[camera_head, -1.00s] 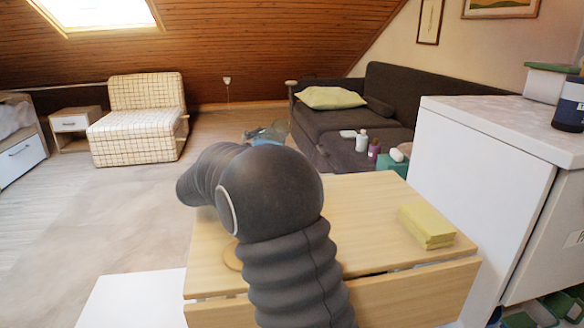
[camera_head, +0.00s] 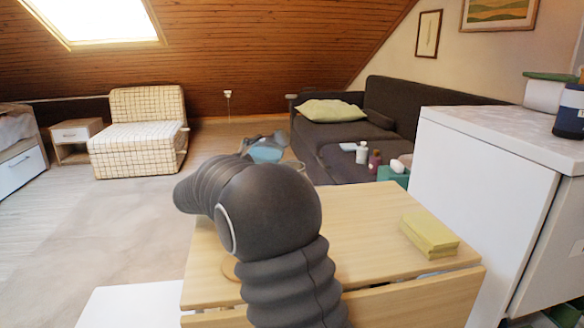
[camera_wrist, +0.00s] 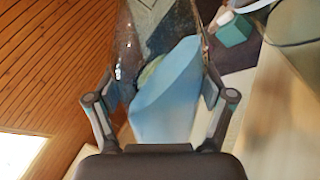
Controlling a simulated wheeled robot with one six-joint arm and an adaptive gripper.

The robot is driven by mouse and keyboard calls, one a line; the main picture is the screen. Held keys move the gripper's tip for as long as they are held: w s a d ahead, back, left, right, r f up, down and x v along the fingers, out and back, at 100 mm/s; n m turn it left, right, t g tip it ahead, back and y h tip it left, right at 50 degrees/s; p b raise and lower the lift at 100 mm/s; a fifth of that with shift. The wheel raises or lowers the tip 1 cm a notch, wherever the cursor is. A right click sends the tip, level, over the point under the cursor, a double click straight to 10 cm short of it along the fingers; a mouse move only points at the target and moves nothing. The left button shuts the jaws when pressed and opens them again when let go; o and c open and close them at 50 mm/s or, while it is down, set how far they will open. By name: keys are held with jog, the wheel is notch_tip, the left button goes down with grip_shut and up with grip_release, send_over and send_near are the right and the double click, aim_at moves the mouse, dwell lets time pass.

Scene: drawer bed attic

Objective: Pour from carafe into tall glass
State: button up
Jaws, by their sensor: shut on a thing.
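The clear carafe with blue liquid (camera_head: 266,153) shows past my arm in the head view, above the far side of the table. In the wrist view the carafe (camera_wrist: 165,95) fills the space between the fingers, its liquid slanting across it. My gripper (camera_wrist: 166,88) is shut on the carafe. The wrist view is strongly rolled and the carafe looks tilted. A faint clear curved edge (camera_head: 298,165) just right of the carafe may be the tall glass; most of it is hidden behind my arm. I cannot tell whether liquid is flowing.
A wooden table (camera_head: 365,220) stands in front, with a yellow block (camera_head: 429,235) at its right. A round wooden piece (camera_head: 230,267) is partly hidden by my arm. A white cabinet (camera_head: 480,200) stands at right. Bottles (camera_head: 362,153) and a green box (camera_head: 393,173) show beyond the table.

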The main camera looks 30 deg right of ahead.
aim_at(264, 140)
jog(key=shift+w+r+m+h+b, duration=0.2)
jog(key=shift+r+m+b, duration=0.15)
jog(key=shift+m, duration=0.35)
jog(key=shift+w+r+m+h+b, duration=0.15)
jog(key=shift+r+m+b, duration=0.2)
jog(key=shift+m, duration=0.35)
dwell(0.4)
jog(key=shift+w+a+m+g, duration=0.1)
jog(key=shift+m+g, duration=0.5)
jog(key=shift+m, duration=0.5)
jog(key=shift+s+r+m+g+h, duration=0.15)
jog(key=shift+s+r+m+g, duration=0.1)
jog(key=shift+r+m, duration=0.45)
jog(key=shift+s+r+m+g+h, duration=0.2)
jog(key=shift+r+m, duration=0.3)
jog(key=shift+m, duration=0.4)
dwell(3.5)
